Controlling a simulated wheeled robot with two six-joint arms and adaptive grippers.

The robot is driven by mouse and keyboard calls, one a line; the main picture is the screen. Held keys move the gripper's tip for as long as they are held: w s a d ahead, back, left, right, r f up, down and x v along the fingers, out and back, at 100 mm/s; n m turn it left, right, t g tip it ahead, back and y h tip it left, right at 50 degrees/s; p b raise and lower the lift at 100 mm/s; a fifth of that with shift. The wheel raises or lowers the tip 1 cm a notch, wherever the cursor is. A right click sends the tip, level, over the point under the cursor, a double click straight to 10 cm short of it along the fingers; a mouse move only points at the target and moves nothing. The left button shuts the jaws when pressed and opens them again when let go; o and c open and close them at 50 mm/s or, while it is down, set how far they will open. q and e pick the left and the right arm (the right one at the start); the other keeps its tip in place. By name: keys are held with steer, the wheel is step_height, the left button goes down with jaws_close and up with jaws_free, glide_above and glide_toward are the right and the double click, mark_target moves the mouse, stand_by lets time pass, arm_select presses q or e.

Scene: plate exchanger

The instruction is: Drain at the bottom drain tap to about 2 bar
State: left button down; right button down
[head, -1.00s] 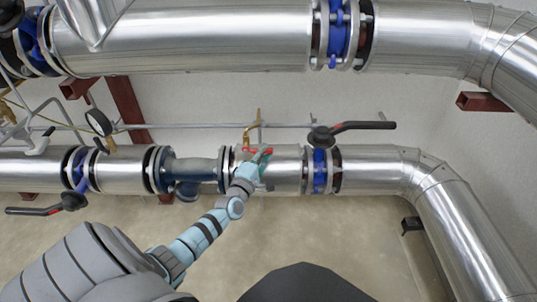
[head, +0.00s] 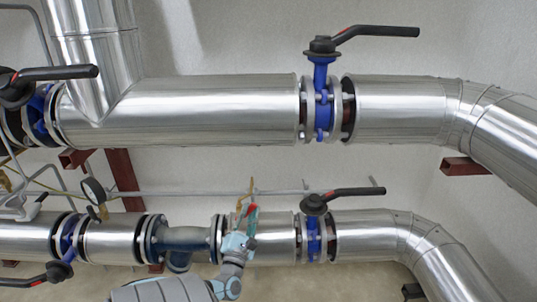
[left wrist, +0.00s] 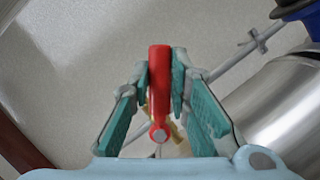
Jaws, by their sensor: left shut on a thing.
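A small brass tap with a red lever (left wrist: 159,95) is on the lower insulated pipe (head: 275,250). In the left wrist view the lever stands upright between the two teal finger pads, with bits of brass (left wrist: 174,132) behind it. My left gripper (left wrist: 160,68) is shut on this red lever. In the head view my left gripper (head: 246,222) reaches up from below to the tap, and a little red shows at its fingers. My right gripper is out of view.
A black-handled valve (head: 315,203) sits on the lower pipe just right of my gripper. A large upper pipe (head: 200,105) runs above, with another black-handled valve (head: 322,46). A thin grey pipe (head: 180,193) runs behind the tap along the wall.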

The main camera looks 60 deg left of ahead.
arm_select(q)
steer(key=n, duration=0.2)
steer(key=s+n+g+y, duration=0.1)
steer(key=a+n+y, duration=0.1)
steer(key=n, duration=0.1)
steer(key=shift+s+r+n+g, duration=0.3)
steer(key=shift+r, duration=0.1)
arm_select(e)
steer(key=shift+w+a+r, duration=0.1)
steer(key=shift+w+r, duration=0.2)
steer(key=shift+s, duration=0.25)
arm_select(q)
steer(key=c, duration=1.5)
jaws_free()
steer(key=v, duration=1.2)
steer(key=shift+d+f, duration=0.1)
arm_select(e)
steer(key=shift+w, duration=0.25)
